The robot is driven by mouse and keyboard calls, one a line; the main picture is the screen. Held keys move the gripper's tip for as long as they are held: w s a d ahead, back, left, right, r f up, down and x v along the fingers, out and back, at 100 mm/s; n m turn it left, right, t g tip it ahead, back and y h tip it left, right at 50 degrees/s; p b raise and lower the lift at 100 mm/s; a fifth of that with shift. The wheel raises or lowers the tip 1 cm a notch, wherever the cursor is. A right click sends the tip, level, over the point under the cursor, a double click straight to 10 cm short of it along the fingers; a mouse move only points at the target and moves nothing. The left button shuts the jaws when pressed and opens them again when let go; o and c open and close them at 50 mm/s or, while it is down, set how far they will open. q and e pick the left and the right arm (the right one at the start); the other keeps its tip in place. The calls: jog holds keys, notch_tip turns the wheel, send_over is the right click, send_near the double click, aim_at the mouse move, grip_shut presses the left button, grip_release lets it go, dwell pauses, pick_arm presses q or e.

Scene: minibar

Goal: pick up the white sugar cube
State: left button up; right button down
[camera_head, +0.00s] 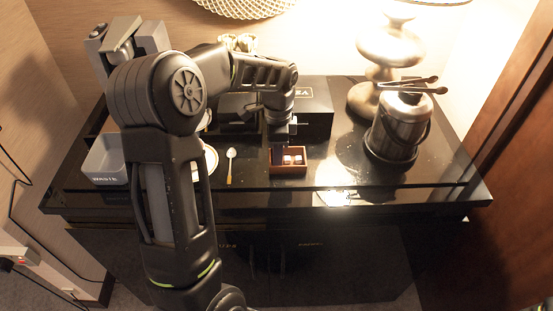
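Two small white sugar cubes show side by side in a small reddish-brown tray (288,170) on the black minibar counter; one white sugar cube (298,159) is at the right, the other (288,160) just left of it. Dark contents fill the tray's left part. My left gripper (283,148) points down over the tray's back edge, just behind and above the cubes. Its fingertips are dark and small, so I cannot tell whether they are open or shut, or whether they touch anything. My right gripper is not in view.
A metal ice bucket (396,130) with tongs (408,87) and a lamp (390,45) stand to the right. A black box (316,112) is behind the tray. Counter right of the tray is clear.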

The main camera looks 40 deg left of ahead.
pick_arm(q)
grip_shut()
dwell(0.3)
jog(key=shift+r, duration=0.15)
notch_tip(320, 180, up, 10)
jog(key=b, duration=0.1)
jog(key=shift+b, duration=0.3)
dwell(0.7)
